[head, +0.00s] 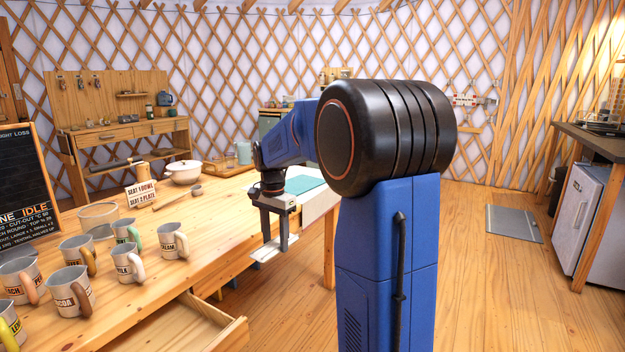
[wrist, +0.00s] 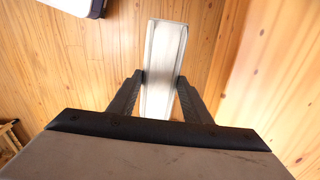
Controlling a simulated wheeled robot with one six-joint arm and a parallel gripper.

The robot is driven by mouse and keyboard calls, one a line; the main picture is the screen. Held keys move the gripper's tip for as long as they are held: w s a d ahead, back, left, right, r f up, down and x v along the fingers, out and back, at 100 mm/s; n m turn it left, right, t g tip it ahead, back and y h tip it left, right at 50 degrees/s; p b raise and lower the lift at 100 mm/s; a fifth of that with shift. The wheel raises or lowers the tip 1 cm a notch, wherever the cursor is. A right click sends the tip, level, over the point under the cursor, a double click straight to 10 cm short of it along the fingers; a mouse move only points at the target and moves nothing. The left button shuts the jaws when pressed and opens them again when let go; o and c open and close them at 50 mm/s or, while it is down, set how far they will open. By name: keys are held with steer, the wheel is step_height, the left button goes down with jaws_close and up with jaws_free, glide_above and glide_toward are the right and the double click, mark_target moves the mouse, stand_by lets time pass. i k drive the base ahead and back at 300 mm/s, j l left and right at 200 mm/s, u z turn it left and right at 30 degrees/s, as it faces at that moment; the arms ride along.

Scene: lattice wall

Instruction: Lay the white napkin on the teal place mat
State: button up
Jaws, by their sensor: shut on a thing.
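The white napkin (head: 270,249) is a flat, narrow folded piece between the fingers of my gripper (head: 274,238). In the wrist view the napkin (wrist: 163,50) runs away from between the two fingertips (wrist: 160,82), which are shut on it. It hangs clear in the air by the table's near right edge, with wood below. The teal place mat (head: 306,184) lies at the table's far right end, behind my gripper and partly hidden by my arm.
The wooden table (head: 215,225) holds several labelled mugs (head: 72,290), a glass bowl (head: 99,216), a white pot (head: 184,171) and a small sign (head: 141,194). A drawer (head: 195,325) stands open at the near side. A white cloth (head: 318,207) hangs over the table end.

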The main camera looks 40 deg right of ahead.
mark_target(299, 184)
steer(key=i+l, duration=0.1)
steer(key=l, duration=0.3)
steer(key=i+l, duration=0.1)
steer(key=l, duration=0.25)
steer(key=i+l, duration=0.1)
steer(key=l, duration=0.3)
steer(key=i+l, duration=0.1)
steer(key=l, duration=0.25)
steer(key=i+l, duration=0.1)
steer(key=l, duration=0.3)
